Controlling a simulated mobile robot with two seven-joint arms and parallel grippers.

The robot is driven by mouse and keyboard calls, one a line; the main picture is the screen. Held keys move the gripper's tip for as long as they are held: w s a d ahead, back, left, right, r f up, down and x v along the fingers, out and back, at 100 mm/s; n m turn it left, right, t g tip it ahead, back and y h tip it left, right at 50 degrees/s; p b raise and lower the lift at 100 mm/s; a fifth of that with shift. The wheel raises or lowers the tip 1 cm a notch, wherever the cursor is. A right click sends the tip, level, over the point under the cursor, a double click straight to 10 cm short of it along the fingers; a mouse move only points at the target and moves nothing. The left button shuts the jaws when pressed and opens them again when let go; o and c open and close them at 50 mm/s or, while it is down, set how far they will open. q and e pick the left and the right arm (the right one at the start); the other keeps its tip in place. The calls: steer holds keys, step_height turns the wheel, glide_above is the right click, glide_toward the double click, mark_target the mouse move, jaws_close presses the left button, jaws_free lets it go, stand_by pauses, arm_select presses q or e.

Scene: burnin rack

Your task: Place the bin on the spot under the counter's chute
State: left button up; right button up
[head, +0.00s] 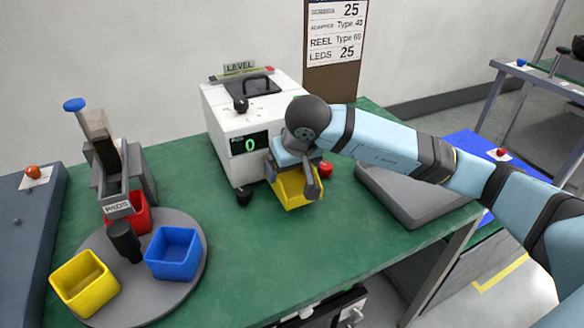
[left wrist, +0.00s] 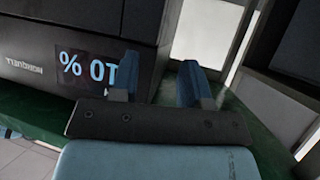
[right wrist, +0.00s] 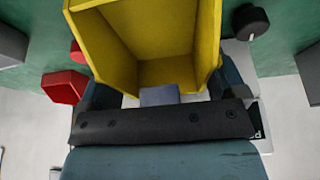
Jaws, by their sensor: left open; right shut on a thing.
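The yellow bin (head: 296,193) is in front of the counter, a white machine (head: 232,128) with a green 0 on its display. My right gripper (head: 292,172) is shut on this bin and partly covers it from above. In the right wrist view the bin (right wrist: 165,35) fills the top middle, its inside looking empty. The chute and the spot under it are hidden behind my right gripper and the bin. My left gripper (left wrist: 158,88) is open and empty in its wrist view, by a dark box with a display (left wrist: 88,68).
A round grey turntable (head: 190,270) holds red, blue (head: 173,253) and yellow bins (head: 84,283) at left, by a dispenser (head: 122,165). A red knob (head: 326,169) is right of the held bin. A grey tray (head: 415,200) lies farther right. The green table's front middle is clear.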

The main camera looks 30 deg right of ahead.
arm_select(q)
steer(key=shift+r, duration=0.1)
arm_select(e)
steer(key=shift+s, duration=0.25)
steer(key=shift+f, duration=0.15)
steer(key=shift+f, duration=0.15)
arm_select(q)
steer(key=shift+d+f+b, duration=0.15)
steer(key=shift+f+b, duration=0.15)
steer(key=shift+b, duration=0.25)
arm_select(e)
steer(key=shift+f, duration=0.25)
steer(key=shift+f, duration=0.15)
